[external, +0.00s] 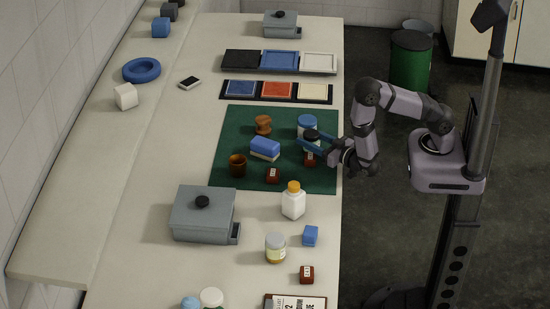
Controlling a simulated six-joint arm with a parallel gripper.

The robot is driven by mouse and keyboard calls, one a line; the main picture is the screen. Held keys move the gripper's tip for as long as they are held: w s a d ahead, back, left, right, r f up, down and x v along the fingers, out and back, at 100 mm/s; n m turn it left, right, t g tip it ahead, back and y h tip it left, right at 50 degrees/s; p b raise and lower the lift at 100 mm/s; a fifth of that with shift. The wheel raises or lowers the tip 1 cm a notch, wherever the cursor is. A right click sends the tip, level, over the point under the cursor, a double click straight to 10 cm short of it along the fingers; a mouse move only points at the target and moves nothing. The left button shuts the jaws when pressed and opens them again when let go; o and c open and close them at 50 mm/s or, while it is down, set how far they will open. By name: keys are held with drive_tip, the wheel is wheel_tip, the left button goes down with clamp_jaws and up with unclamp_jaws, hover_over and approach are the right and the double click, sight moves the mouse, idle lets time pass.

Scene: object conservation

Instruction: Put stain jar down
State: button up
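My gripper (314,142) reaches in from the right over the green mat (225,142). Its blue fingers lie around a small pale jar with a black lid (311,134), which looks like the stain jar. Whether the jar's base is on the mat or slightly above it cannot be told. A blue-lidded jar (307,121) stands just behind it. A small red block with a white label (310,159) sits just in front, partly hidden.
On the mat are a brown spool-shaped piece (263,124), a blue-and-white block (265,148), a brown cup (237,166) and another red block (272,175). An orange-capped bottle (293,202) and grey lidded box (198,220) stand in front; trays (276,90) lie behind.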

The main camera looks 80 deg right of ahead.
drive_tip(key=shift+c, duration=1.3)
drive_tip(key=shift+r, duration=0.15)
drive_tip(key=shift+r+b, duration=0.4)
drive_tip(key=shift+r, duration=4.5)
drive_tip(key=shift+r+p, duration=0.3)
drive_tip(key=shift+p, duration=1.3)
drive_tip(key=shift+f, duration=0.25)
drive_tip(key=shift+f+p, duration=1)
drive_tip(key=shift+f, duration=3.95)
drive_tip(key=shift+f, duration=0.1)
